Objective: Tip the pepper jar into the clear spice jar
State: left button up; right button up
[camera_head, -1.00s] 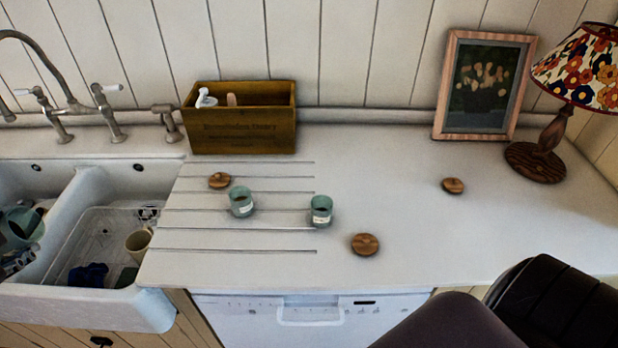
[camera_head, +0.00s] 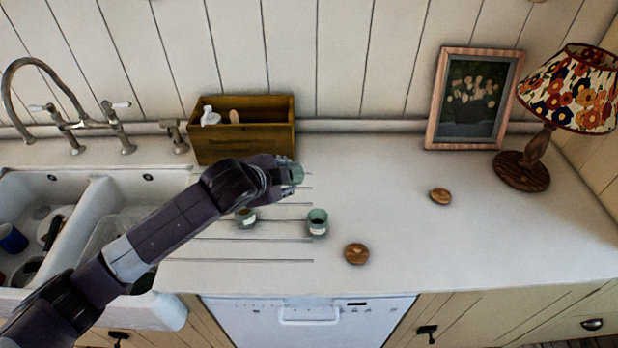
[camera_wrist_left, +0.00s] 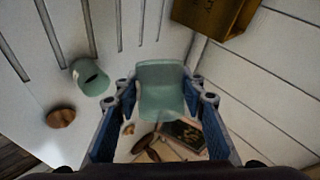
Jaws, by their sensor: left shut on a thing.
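My left gripper (camera_head: 290,172) is shut on a pale green, see-through jar (camera_wrist_left: 161,88), held between both fingers in the left wrist view. In the head view this jar is above the counter, in front of the wooden box; its label and contents cannot be read. Two similar green jars stand open and upright on the counter. One jar (camera_head: 317,222) has dark contents and a pale label; it also shows in the left wrist view (camera_wrist_left: 88,76). The other jar (camera_head: 246,218) is partly hidden by my left arm. Which is the pepper jar I cannot tell. My right gripper is out of view.
Round wooden lids lie on the counter, one near the front (camera_head: 356,254) and one to the right (camera_head: 440,196). A wooden box (camera_head: 243,148) stands at the back, a picture frame (camera_head: 430,140) and lamp (camera_head: 522,172) at the right. The sink (camera_head: 105,185) is at left.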

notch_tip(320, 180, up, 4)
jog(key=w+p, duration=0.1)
jog(key=p, duration=0.1)
pick_arm(q)
jog(key=s+d+f+n+g+h+b, duration=0.1)
jog(key=d+f+h+b, duration=0.4)
jog(key=b, duration=0.6)
notch_tip(320, 180, down, 2)
jog(key=n+g+h, duration=0.1)
jog(key=n, duration=0.1)
jog(key=shift+s+n+h, duration=0.3)
jog(key=shift+n, duration=0.1)
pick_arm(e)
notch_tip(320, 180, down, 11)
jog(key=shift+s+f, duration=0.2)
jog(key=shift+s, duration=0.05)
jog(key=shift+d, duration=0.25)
pick_arm(q)
notch_tip(320, 180, up, 4)
jog(key=shift+f+p, duration=0.1)
jog(key=shift+p, duration=1.15)
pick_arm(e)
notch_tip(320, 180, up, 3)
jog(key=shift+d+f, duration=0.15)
